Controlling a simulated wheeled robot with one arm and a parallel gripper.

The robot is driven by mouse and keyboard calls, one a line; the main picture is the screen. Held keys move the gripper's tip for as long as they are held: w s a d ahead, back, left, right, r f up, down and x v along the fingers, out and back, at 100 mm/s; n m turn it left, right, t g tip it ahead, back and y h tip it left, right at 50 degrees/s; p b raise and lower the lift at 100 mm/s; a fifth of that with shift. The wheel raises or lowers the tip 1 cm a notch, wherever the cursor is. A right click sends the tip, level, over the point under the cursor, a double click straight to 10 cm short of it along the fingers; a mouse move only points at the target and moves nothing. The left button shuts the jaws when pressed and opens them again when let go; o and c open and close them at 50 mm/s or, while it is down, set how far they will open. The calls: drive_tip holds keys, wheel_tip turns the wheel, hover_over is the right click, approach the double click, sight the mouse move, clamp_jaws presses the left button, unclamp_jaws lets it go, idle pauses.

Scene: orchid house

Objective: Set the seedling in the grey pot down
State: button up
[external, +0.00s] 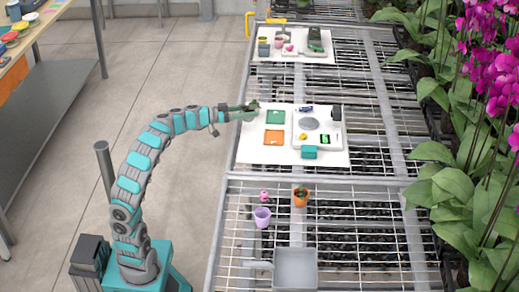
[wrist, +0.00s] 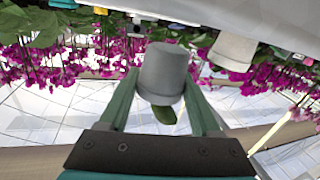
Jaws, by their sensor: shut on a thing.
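My gripper (wrist: 162,88) is shut on the grey pot (wrist: 165,68), with one green finger on each side of it. The seedling's green leaf (wrist: 166,115) shows below the pot in the wrist view, where the scene appears upside down. In the external view my gripper (external: 243,113) is at the left edge of the middle white board (external: 256,154). The seedling (external: 254,104) is a small green spot at its tip. The held pot is too small there to judge its height above the board.
The board holds a green square (external: 275,117), an orange square (external: 274,137), a tray with a grey disc (external: 309,124) and a teal box (external: 309,152). A purple pot (external: 262,217), an orange pot with a plant (external: 301,199) and a grey tray (external: 295,269) are nearer. Orchids line the right.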

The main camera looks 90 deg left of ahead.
sight(252, 118)
drive_tip(key=shift+w+a, duration=0.4)
drive_tip(key=shift+w, duration=0.05)
drive_tip(key=shift+w+a+f+b, duration=0.15)
drive_tip(key=shift+f+b, duration=0.15)
drive_tip(key=shift+f, duration=0.2)
drive_tip(key=shift+w+a+f+b, duration=0.1)
drive_tip(key=shift+f+b, duration=0.2)
drive_tip(key=shift+f, duration=0.15)
drive_tip(key=shift+f+p, duration=0.6)
drive_tip(key=shift+f, duration=0.05)
drive_tip(key=shift+f, duration=0.1)
drive_tip(key=shift+f, duration=0.15)
drive_tip(key=o, duration=1.4)
drive_tip(key=shift+s+f+b, duration=0.1)
drive_tip(key=shift+f+b, duration=0.1)
drive_tip(key=shift+b, duration=1)
